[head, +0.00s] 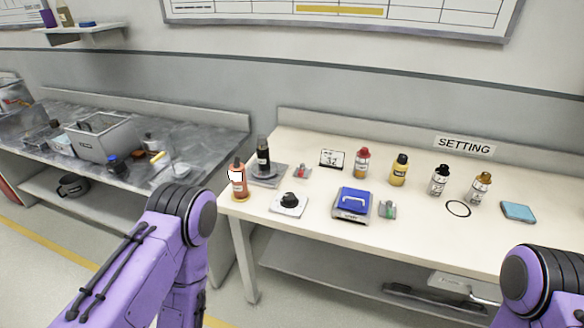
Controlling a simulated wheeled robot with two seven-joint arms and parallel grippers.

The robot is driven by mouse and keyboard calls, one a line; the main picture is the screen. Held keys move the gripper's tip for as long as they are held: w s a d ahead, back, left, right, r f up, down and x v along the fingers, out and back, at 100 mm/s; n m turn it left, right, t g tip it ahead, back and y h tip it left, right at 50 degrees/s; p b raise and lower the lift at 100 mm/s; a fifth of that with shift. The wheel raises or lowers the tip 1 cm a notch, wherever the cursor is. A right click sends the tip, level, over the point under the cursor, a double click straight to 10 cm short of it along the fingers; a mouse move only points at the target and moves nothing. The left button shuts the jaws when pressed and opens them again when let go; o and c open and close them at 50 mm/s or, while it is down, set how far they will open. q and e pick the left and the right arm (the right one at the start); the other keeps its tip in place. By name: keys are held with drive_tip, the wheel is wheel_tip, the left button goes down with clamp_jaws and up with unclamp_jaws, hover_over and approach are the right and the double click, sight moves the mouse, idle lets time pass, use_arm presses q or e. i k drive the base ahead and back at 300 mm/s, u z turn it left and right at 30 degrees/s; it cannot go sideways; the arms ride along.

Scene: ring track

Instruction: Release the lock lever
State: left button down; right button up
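No part is clearly readable as a lock lever at this size. A blue-lidded box (353,201) with a pale handle on top sits near the front edge of the cream table. A small grey-green fixture (387,209) with a reddish part stands just right of it. A similar small fixture (302,171) with a red part stands farther back, left of the number card. A white plate with a black knob (289,202) lies left of the blue box. Purple links of both my arms show at the lower left and lower right, but neither gripper is in view.
Several bottles, including a red-capped one (362,162) and an orange one (238,182), stand on the cream table (430,231). A black ring (458,208) and a blue pad (518,211) lie at right. A grey counter with a bin (103,138) stands left.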

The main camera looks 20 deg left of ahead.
sight(302, 166)
drive_tip(key=z, duration=1.85)
drive_tip(key=k, duration=0.85)
drive_tip(key=u, duration=1.25)
drive_tip(key=i, duration=0.5)
